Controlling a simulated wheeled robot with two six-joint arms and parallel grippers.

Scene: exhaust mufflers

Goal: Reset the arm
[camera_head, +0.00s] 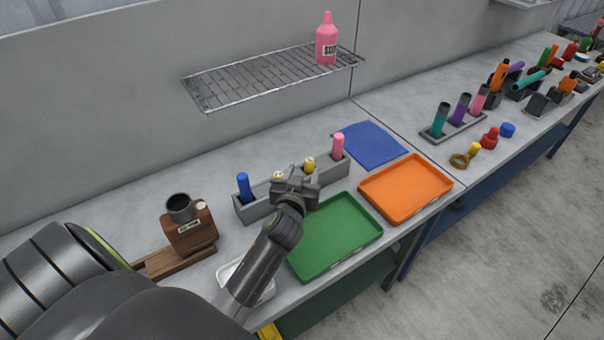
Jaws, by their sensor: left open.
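My left arm comes in from the lower left. Its gripper (294,180) is open over the grey rack, near the back left corner of the green tray. It hides part of the rack and I see nothing held in it. The grey rack (258,208) holds a blue cylinder (244,187) at its left end and a pink cylinder (337,146) at its right end. Two yellow-topped pieces, one of them a yellow piece (309,164), show just behind the gripper. My right gripper is not in view.
A green tray (335,240) and an orange tray (406,188) lie on the bench. A blue mat (369,144) lies behind them. A wooden block stand (190,233) is at left. A wire shelf (255,80) with a pink bottle (326,42) hangs above. Several tools crowd the right bench.

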